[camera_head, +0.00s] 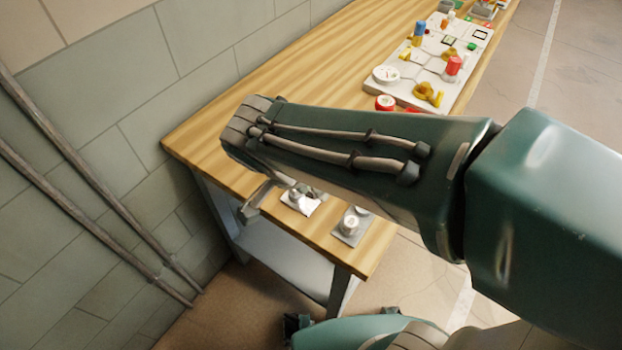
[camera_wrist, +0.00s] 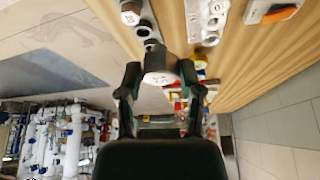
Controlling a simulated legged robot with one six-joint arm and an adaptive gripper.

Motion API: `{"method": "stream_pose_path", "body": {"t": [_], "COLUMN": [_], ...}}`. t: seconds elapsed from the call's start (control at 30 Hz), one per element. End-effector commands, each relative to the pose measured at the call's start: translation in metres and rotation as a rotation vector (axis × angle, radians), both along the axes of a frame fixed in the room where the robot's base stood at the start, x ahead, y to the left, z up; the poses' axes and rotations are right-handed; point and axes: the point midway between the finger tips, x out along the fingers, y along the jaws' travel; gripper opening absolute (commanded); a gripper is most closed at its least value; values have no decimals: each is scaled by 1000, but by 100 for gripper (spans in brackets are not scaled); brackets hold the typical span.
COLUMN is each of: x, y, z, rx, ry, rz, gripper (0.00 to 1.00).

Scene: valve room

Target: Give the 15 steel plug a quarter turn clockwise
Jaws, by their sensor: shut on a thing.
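A grey steel plug (camera_wrist: 161,63) with a pale round end sits between the two dark fingers of my gripper (camera_wrist: 158,74) in the wrist view. The fingers are shut on its sides. A mark shows on its pale end, but I cannot read the number. In the head view my arm hides most of the gripper and the held plug. I cannot tell how the plug's far end sits in its seat.
A small plate with a round pale-topped fitting (camera_head: 349,224) stands near the wooden bench's (camera_head: 330,246) front edge. A second small plate (camera_head: 300,203) lies to its left. A white board (camera_head: 440,60) with coloured parts lies farther back. A tiled wall stands at left.

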Motion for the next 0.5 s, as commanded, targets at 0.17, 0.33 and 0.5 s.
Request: {"method": "stream_pose_path", "body": {"t": [0.17, 0.33, 0.5], "x": [4, 8, 11], "y": [0, 0, 0], "z": [-3, -5, -8], "rx": [0, 1, 0], "ry": [0, -1, 0], "rz": [-1, 0, 0], "gripper": [0, 0, 0]}}
